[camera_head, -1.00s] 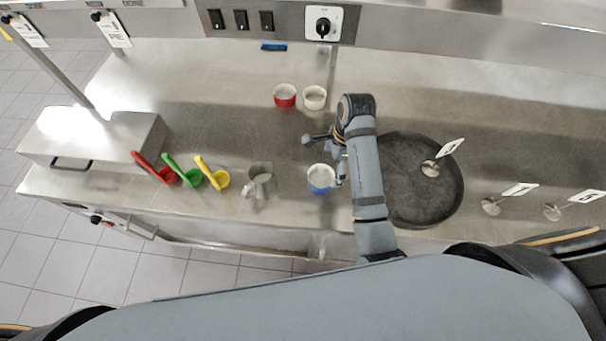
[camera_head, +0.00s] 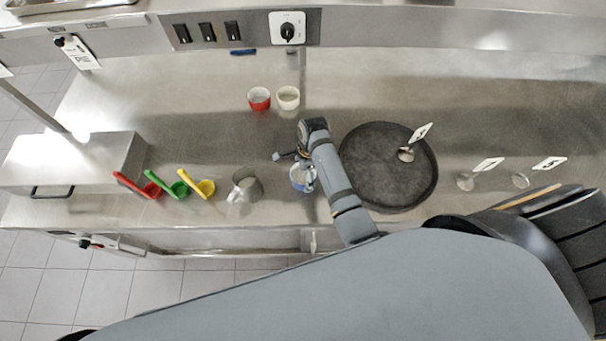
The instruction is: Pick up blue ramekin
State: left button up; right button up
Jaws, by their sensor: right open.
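The blue ramekin (camera_head: 297,186) stands on the steel counter near its front edge, with pale contents or a pale inside. My right gripper (camera_head: 308,180) is at the ramekin's right side, open, its fingers close to the rim. The arm and wrist hide part of the gripper and the ramekin's right edge, so I cannot tell whether they touch. My left gripper is not in view.
A red ramekin (camera_head: 259,99) and a white ramekin (camera_head: 288,97) stand behind. A metal pitcher (camera_head: 245,186) and yellow (camera_head: 205,188), green (camera_head: 180,190) and red (camera_head: 152,190) scoops are to the left. A round dark tray (camera_head: 385,185) lies right.

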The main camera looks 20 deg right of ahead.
jog(key=shift+f, duration=0.4)
jog(key=c, duration=1.1)
jog(key=shift+c, duration=0.5)
jog(key=shift+w+r, duration=0.1)
